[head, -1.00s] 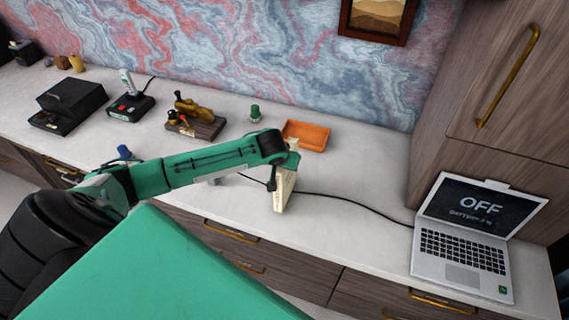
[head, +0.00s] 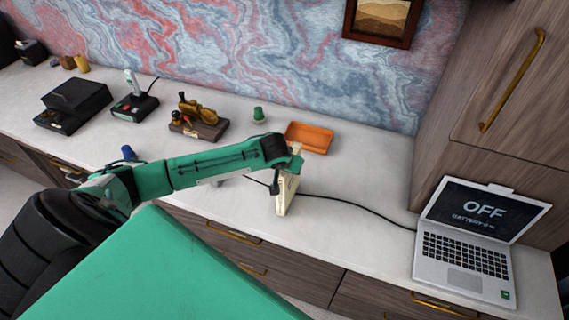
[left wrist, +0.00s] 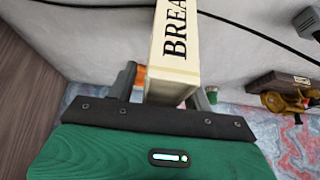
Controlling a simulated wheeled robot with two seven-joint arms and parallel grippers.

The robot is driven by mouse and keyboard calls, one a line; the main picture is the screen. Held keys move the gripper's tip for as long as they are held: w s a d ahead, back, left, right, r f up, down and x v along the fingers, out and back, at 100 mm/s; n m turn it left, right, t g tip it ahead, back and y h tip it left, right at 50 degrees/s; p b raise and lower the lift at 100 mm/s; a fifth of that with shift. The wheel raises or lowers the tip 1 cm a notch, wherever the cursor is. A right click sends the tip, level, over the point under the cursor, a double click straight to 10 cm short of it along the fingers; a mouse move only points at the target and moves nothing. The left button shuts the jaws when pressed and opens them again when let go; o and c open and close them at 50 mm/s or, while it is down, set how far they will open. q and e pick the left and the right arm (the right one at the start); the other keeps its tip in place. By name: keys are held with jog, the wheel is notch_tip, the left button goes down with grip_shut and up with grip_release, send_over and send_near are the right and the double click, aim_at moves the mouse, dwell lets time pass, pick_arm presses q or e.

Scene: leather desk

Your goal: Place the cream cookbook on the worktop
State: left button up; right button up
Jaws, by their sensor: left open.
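The cream cookbook (head: 286,196) stands upright on the worktop (head: 345,235) near its front edge. In the left wrist view the cookbook (left wrist: 174,50) shows a cream side with the black letters "BREA" and lies between my fingers. My left gripper (head: 283,181) is at the cookbook, with its jaws open around it; it also shows in the left wrist view (left wrist: 160,82). The arm and gripper hide part of the book. My right gripper is not in view.
An orange tray (head: 309,138) and a green-topped item (head: 259,115) stand behind the gripper. A black cable (head: 350,204) runs from near the book to a laptop (head: 470,245) at right. The worktop between book and laptop is otherwise clear.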

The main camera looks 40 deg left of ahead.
pick_arm(q)
jog(key=b+v, duration=0.2)
jog(key=v, duration=0.8)
jog(key=shift+v, duration=0.75)
